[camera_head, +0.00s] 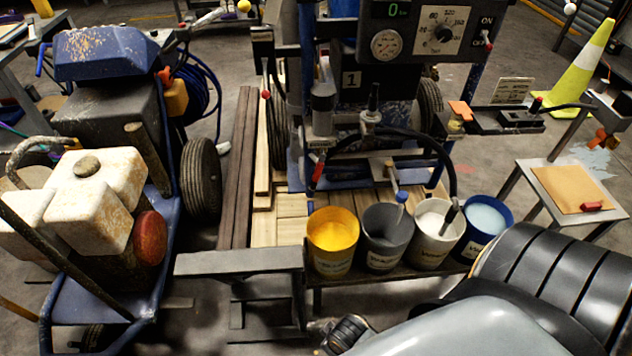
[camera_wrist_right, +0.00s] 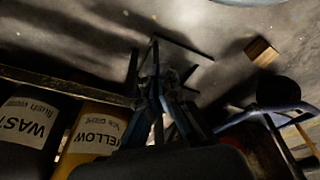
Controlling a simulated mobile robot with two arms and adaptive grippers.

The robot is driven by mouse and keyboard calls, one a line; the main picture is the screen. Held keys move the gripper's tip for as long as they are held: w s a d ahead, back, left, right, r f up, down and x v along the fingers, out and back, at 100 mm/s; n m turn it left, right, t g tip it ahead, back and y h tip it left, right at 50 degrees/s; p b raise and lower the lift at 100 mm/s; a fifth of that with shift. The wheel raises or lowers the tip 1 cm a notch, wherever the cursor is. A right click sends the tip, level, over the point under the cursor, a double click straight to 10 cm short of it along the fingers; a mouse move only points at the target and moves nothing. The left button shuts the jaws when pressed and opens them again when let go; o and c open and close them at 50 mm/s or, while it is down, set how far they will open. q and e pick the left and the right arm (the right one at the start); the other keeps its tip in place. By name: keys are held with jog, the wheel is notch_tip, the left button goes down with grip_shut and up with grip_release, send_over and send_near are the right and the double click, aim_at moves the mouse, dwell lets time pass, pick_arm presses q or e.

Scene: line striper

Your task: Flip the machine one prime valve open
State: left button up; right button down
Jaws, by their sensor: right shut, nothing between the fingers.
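Machine one, marked by a "1" plate (camera_head: 351,80), stands at the centre back of the head view with a dial panel above. A red-handled lever (camera_head: 318,170) hangs on its front left, above the buckets; I cannot tell for sure whether it is the prime valve. My right gripper (camera_head: 343,335) is low at the bottom centre, in front of and below the bucket shelf, well apart from the machine. In the right wrist view its fingers (camera_wrist_right: 158,75) are together and empty. My left gripper is in neither view.
A yellow bucket (camera_head: 333,240), a grey bucket (camera_head: 387,237), a white bucket (camera_head: 436,230) and a blue bucket (camera_head: 485,222) line the shelf before the machine. A second blue machine (camera_head: 105,55) with white tanks stands left. A small table (camera_head: 545,185) and a cone (camera_head: 583,75) are right.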

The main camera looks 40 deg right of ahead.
aim_at(319, 168)
pick_arm(q)
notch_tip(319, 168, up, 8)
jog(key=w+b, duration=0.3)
jog(key=b, duration=0.1)
pick_arm(e)
jog(key=w+d+r+t+h+b, duration=0.1)
jog(key=w+d+r+t, duration=0.2)
jog(key=w+r, duration=0.4)
jog(key=w+d+r+t+h, duration=0.1)
jog(key=w+d+r+t, duration=0.15)
jog(key=w+r, duration=0.45)
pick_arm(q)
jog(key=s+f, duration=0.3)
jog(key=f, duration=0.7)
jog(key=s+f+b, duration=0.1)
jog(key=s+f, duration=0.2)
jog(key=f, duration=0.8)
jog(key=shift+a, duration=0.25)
pick_arm(e)
jog(key=w+d+r+n+t+h, duration=0.1)
jog(key=w+d+r+n+t, duration=0.3)
jog(key=w, duration=0.5)
jog(key=w+d+r+n+t+h, duration=0.1)
jog(key=w+d+r+n+t, duration=0.4)
jog(key=w+d, duration=0.3)
jog(key=shift+w+d+r+n+t, duration=0.15)
jog(key=shift+w+r+n+t, duration=0.15)
jog(key=shift+w+n+t, duration=0.55)
